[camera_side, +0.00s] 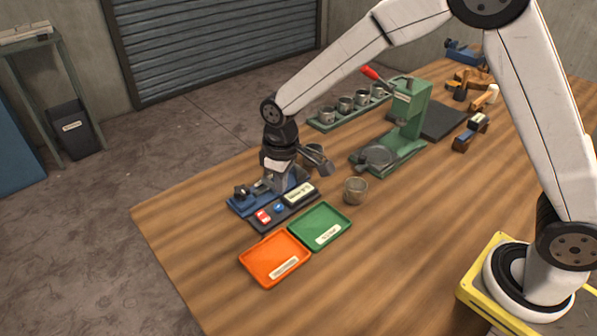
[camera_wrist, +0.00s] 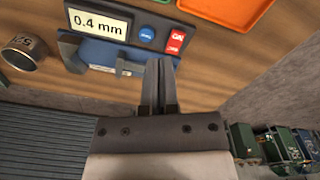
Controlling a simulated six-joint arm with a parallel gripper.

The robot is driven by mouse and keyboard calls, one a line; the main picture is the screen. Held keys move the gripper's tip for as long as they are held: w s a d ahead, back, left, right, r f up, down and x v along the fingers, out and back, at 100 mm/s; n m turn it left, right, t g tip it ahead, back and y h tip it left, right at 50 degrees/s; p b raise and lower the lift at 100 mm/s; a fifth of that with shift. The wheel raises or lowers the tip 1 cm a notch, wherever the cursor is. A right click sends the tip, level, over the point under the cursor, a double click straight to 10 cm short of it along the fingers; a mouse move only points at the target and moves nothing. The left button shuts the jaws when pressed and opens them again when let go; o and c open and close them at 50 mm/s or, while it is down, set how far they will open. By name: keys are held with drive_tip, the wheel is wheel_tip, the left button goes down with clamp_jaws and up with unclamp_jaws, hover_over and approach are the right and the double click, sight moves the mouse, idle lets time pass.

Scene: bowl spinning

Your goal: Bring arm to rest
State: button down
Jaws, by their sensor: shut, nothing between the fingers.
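My gripper (camera_side: 275,183) points down over the blue gauge (camera_side: 240,205) at the far left part of the bench. In the wrist view my gripper's (camera_wrist: 159,62) two dark fingers are together with nothing between them. They overlap the near edge of the blue gauge (camera_wrist: 92,53) in that view; I cannot tell whether they touch it. The dark readout panel (camera_side: 268,222) has a display (camera_wrist: 97,21) reading 0.4 mm, with a blue button (camera_wrist: 146,34) and a red button (camera_wrist: 175,40).
An orange tray (camera_side: 262,258) and a green tray (camera_side: 315,220) lie in front. A small cup (camera_side: 355,191) stands right of the gauge. A green press (camera_side: 408,120) with a red lever and a rack of cups (camera_side: 335,120) stand behind. Bare bench lies at the front right.

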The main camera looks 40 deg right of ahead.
drive_tip(key=s+d+r+m+t, duration=0.2)
drive_tip(key=s+d+m, duration=0.3)
drive_tip(key=s+d, duration=0.8)
drive_tip(key=s, duration=0.3)
drive_tip(key=shift+s, duration=0.3)
